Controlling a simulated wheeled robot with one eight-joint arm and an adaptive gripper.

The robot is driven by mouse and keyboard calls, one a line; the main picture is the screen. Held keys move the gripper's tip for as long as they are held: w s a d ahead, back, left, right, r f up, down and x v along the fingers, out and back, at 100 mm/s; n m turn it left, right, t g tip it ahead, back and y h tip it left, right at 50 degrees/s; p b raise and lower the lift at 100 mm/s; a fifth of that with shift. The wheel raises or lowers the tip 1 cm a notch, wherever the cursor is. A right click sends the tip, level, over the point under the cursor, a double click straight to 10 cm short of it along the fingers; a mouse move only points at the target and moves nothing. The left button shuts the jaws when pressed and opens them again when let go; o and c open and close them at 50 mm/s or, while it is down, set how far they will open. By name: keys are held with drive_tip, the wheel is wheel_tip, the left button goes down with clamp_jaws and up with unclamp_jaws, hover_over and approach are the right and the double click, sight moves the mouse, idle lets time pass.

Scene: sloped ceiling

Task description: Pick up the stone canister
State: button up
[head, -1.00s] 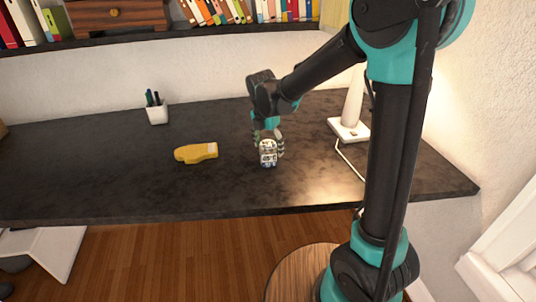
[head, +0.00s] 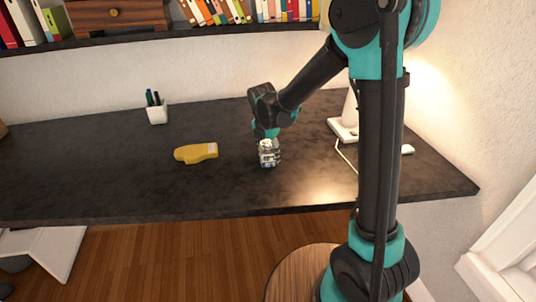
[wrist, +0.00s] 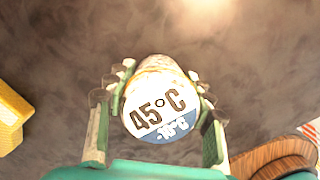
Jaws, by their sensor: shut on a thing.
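The canister (head: 269,158) is a small, pale, mottled cylinder on the dark desk, right of the yellow bottle. In the wrist view I look at its round end (wrist: 157,112), which has a white and blue label reading "45°C" and "-10°C". My gripper (head: 268,146) is over the canister, and its fingers (wrist: 158,84) are shut on it from both sides. In the head view the canister appears at or very close to the desk top; I cannot tell whether there is a gap beneath it.
The dark desk (head: 90,190) has free room around the canister. A yellow bottle (head: 196,153) lies to the left. A white pen cup (head: 157,113) stands farther back. A lamp base (head: 343,130) is to the right. A bookshelf (head: 150,40) runs above.

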drive_tip(key=c, duration=0.5)
drive_tip(key=shift+r, duration=0.15)
